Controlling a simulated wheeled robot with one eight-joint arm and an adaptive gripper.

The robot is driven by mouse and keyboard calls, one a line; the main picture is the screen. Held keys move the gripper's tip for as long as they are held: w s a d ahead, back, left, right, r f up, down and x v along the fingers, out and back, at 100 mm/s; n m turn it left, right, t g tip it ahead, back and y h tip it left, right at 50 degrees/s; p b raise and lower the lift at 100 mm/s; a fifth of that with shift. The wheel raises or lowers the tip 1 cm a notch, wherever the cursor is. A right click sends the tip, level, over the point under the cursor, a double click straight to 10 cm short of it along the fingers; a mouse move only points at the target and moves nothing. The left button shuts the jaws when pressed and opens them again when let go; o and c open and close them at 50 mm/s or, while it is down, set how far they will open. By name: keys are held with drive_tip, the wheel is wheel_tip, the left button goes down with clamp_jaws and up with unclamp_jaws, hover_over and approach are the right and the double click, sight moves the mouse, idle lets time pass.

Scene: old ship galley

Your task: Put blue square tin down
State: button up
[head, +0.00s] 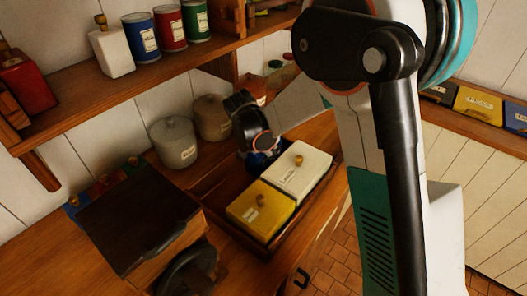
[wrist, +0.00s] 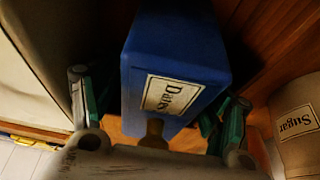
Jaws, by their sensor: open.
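The blue square tin (wrist: 170,60) fills the middle of the wrist view, with a white label and a knob at its near end. My gripper (wrist: 158,112) has its fingers apart on either side of it; a gap shows at the left finger, while contact at the right is unclear. In the head view, my gripper (head: 262,148) points down over the blue tin (head: 259,161), which is mostly hidden. The tin appears to stand in the wooden tray (head: 222,222), behind a white tin (head: 300,168) and a yellow tin (head: 262,209). Its base is hidden.
A grey canister (head: 173,143) and a brown canister (head: 212,119) stand behind the tray. A sugar canister (wrist: 299,130) is close on the right in the wrist view. A dark-topped wooden box (head: 137,216) lies left. A shelf (head: 120,98) with several tins runs above.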

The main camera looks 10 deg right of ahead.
drive_tip(key=shift+r, duration=0.1)
drive_tip(key=p+v, duration=0.3)
drive_tip(key=v, duration=0.9)
